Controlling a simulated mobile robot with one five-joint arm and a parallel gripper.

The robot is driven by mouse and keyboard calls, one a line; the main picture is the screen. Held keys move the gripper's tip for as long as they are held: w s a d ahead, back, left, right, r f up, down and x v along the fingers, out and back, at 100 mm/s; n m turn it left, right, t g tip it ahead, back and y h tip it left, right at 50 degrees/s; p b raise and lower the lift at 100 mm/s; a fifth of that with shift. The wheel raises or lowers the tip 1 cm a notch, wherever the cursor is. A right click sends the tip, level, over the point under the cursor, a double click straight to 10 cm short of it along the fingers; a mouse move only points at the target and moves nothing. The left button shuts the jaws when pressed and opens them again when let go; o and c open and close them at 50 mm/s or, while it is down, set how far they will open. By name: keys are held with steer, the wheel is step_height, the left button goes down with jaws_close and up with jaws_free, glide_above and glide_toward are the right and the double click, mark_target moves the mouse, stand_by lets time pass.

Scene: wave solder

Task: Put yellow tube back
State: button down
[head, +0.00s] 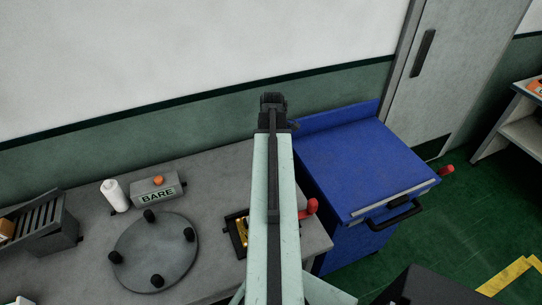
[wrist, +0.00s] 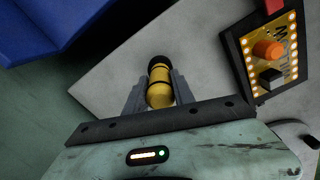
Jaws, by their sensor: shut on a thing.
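The yellow tube (wrist: 160,92) has a black end and a black band, and stands between my gripper's fingers (wrist: 154,92) in the wrist view. My gripper is shut on it, with the grey table top behind it. In the head view my gripper (head: 273,104) is at the far end of my raised arm, and the tube is hidden there.
A black-framed yellow panel (wrist: 232,52) with an orange knob lies right of the tube. On the grey table (head: 100,200) are a round plate (head: 150,258) with black posts, a BARE box (head: 155,188), a white cylinder and a slotted rack. A blue cabinet (head: 355,165) stands right.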

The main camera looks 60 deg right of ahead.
steer(key=shift+f+b, duration=0.4)
steer(key=shift+f, duration=0.35)
steer(key=shift+f+b, duration=0.3)
steer(key=c, duration=1)
jaws_free()
steer(key=shift+r, duration=0.1)
